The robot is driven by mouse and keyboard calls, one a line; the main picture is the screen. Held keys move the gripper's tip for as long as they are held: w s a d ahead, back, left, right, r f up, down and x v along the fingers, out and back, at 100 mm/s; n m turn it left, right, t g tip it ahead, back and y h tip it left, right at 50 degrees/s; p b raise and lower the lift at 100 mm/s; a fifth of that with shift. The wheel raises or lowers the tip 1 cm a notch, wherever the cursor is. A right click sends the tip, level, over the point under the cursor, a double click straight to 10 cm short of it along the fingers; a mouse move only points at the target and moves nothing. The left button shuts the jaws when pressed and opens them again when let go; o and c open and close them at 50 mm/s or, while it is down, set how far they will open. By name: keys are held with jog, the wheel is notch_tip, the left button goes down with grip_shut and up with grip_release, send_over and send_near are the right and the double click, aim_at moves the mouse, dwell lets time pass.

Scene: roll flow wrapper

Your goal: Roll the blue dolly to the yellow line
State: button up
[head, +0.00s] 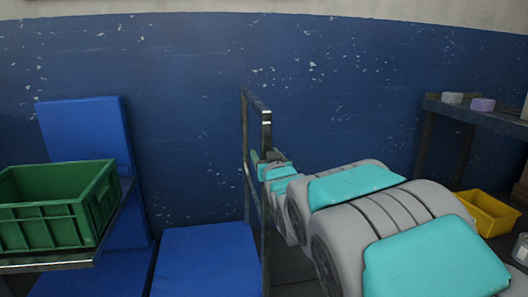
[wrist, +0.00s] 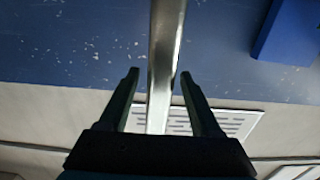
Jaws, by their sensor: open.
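The blue dolly has a flat blue deck (head: 207,262) low in the middle of the head view. A grey metal push handle (head: 265,128) stands upright at its right side. My gripper (head: 262,163) is at the handle's upright, at the end of my grey and teal arm, and small in the head view. In the wrist view my gripper (wrist: 158,74) is open, one finger on each side of a shiny metal bar (wrist: 166,45). I cannot tell whether the bar is fully between the fingers or just beyond the tips. The yellow line is not in view.
A green crate (head: 60,208) sits on a metal-edged shelf at left. A blue upright panel (head: 88,135) leans by the blue wall (head: 300,60) behind. At right are a dark bench (head: 470,113) with small items and a yellow bin (head: 487,213).

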jog(key=shift+x, duration=1.3)
grip_shut()
dwell(0.5)
